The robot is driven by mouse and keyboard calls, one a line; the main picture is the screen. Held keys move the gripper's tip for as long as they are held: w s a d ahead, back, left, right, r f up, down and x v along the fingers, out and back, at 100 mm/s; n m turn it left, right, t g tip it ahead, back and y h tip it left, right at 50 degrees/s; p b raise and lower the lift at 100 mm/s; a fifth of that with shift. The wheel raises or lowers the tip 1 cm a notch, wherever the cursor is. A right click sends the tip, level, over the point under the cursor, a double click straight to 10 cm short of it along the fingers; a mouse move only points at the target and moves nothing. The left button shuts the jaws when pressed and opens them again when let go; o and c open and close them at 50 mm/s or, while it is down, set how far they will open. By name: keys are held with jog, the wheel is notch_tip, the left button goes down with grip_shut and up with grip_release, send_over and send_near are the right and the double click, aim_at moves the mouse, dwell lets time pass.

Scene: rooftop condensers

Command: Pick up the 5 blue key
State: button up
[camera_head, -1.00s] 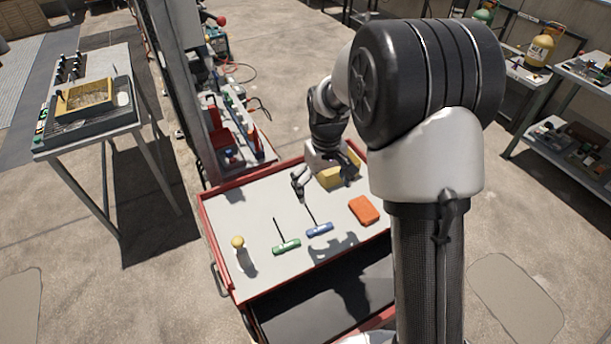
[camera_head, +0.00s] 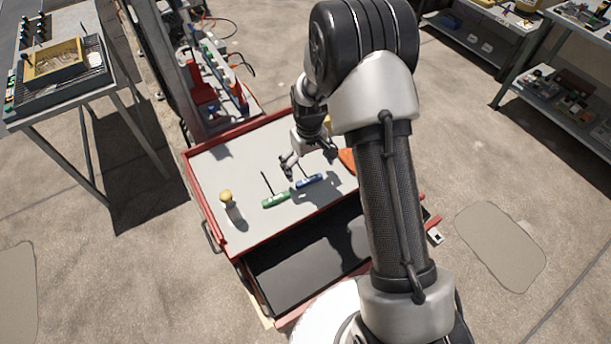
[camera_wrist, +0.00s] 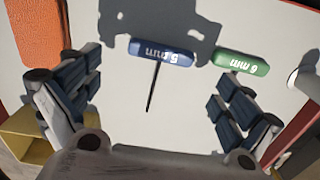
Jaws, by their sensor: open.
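The blue key (camera_head: 309,181) is a T-handled hex key lying on the light top of the red cart (camera_head: 236,164). In the wrist view its blue handle (camera_wrist: 162,52) reads "5 mm" upside down, and its dark shaft points toward the gripper. My gripper (camera_head: 308,160) is above the cart top, just behind the blue key. In the wrist view my gripper (camera_wrist: 152,100) is open, with the key's shaft between its spread fingers and nothing held. The green key (camera_head: 276,200), marked "6 mm", lies to the left of the blue one; it also shows in the wrist view (camera_wrist: 241,63).
A yellow-topped knob (camera_head: 226,197) stands left on the cart. An orange block (camera_head: 347,160) lies right, partly behind my arm. A yellow item (camera_wrist: 25,135) shows at the wrist view's lower left. An open drawer (camera_head: 310,246) is below the front edge.

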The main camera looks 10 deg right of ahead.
aim_at(308, 178)
notch_tip(308, 178, down, 5)
jog(key=shift+s+f+b, duration=0.1)
jog(key=shift+b, duration=0.55)
jog(key=c, duration=1.1)
jog(key=shift+r, duration=0.25)
jog(key=shift+c, duration=0.2)
